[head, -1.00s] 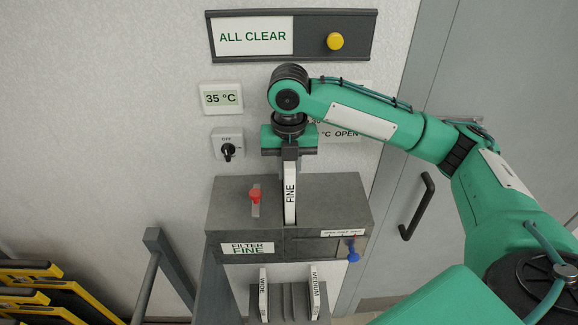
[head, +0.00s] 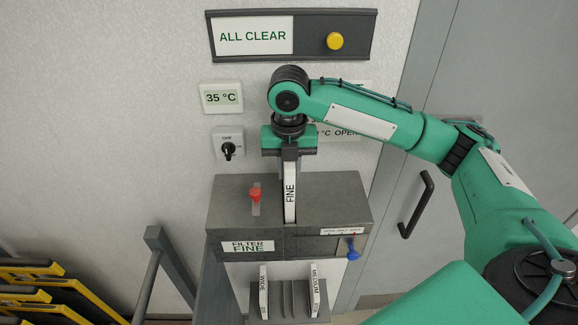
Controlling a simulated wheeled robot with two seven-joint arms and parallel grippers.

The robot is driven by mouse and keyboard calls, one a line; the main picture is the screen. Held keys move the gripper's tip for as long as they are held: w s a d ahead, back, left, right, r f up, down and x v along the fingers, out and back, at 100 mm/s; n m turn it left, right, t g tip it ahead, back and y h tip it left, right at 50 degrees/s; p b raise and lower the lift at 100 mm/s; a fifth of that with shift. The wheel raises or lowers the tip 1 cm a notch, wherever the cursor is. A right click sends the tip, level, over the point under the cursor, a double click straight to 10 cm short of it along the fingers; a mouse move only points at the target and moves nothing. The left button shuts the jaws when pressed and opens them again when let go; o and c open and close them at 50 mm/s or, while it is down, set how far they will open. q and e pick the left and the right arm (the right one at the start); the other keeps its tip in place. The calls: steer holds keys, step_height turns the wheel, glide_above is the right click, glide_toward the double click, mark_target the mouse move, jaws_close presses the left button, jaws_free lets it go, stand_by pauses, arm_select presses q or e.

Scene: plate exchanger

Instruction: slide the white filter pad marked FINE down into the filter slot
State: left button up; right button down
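The white filter pad marked FINE (head: 290,193) stands upright, its lower end at or in the slot in the top of the grey filter box (head: 340,190). The front of the box carries a label (head: 247,247) reading FILTER FINE. My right gripper (head: 290,160) is above the box, shut on the top of the pad. How deep the pad sits in the slot is hard to tell. My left gripper is not in the head view.
A red lever (head: 255,194) stands on the box top, and a blue knob (head: 352,252) is at its front right. Below, a rack (head: 288,300) holds pads marked WIDE (head: 263,290) and MEDIUM (head: 315,290). Yellow-and-black frames (head: 60,290) and a grey rail (head: 150,280) are at lower left.

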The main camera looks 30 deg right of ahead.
steer(key=shift+f+b, duration=0.75)
steer(key=shift+f, duration=1.8)
steer(key=shift+p, duration=0.5)
steer(key=shift+f, duration=0.15)
